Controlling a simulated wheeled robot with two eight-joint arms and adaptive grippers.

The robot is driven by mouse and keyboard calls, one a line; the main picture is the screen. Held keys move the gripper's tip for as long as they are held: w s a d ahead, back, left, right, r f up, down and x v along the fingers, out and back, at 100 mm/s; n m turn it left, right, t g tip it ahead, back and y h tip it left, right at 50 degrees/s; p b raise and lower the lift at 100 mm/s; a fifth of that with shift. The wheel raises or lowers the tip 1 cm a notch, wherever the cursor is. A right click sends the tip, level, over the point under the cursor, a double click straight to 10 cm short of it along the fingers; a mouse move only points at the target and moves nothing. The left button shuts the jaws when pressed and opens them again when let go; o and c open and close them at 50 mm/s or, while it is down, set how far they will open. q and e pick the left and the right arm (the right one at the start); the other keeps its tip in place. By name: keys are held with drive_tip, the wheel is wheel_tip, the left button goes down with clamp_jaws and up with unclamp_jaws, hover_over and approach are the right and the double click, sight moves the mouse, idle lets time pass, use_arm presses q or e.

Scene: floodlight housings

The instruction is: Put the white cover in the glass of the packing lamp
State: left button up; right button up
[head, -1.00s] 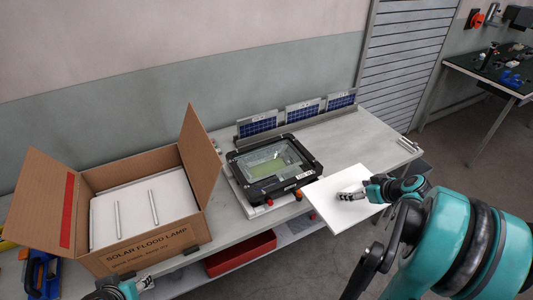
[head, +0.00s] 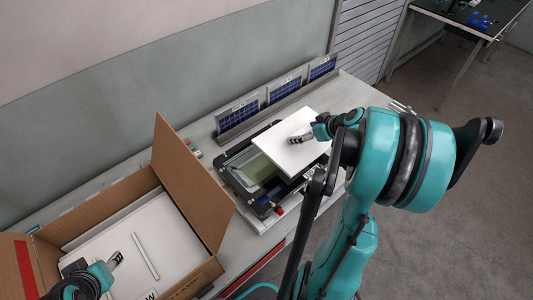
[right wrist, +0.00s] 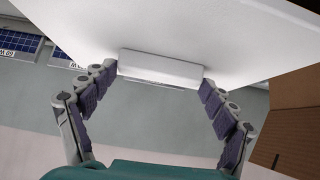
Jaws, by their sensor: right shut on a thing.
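The white cover (head: 308,150) is a thin flat white plate with a raised bar. My right gripper (head: 300,138) is shut on that bar; the right wrist view shows the bar (right wrist: 160,67) between its fingers. The cover is held over the right part of the lamp (head: 233,179), a black-framed floodlight lying on the bench, and hides part of its glass (head: 255,170). I cannot tell whether the cover touches the frame. My left gripper (head: 116,259) is over the open carton at the lower left, near a white panel; its fingers are too small to judge.
The cardboard carton (head: 190,185) stands left of the lamp with its flaps up. A white panel (head: 170,235) with a bar (head: 145,256) lies in it. Several blue solar panels (head: 280,90) stand in a rack behind the lamp. Another table (head: 470,20) is at the far right.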

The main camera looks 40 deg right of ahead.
sight(275, 149)
drive_tip(key=w+a+f+b, duration=0.1)
drive_tip(key=a+f, duration=0.1)
drive_tip(key=a, duration=0.1)
drive_tip(key=w+a+f+b, duration=0.1)
drive_tip(key=a+f, duration=0.1)
drive_tip(key=a, duration=0.1)
drive_tip(key=w+a+f+b, duration=0.1)
drive_tip(key=w+a+f, duration=0.1)
drive_tip(key=a, duration=0.1)
drive_tip(key=shift+a+f, duration=0.1)
drive_tip(key=shift+a, duration=0.05)
wheel_tip(275, 149, down, 4)
drive_tip(key=shift+f+b, duration=0.1)
drive_tip(key=shift+b, duration=0.85)
drive_tip(key=shift+r, duration=0.2)
drive_tip(key=shift+f, duration=0.2)
drive_tip(key=o, duration=0.9)
drive_tip(key=shift+r, duration=0.1)
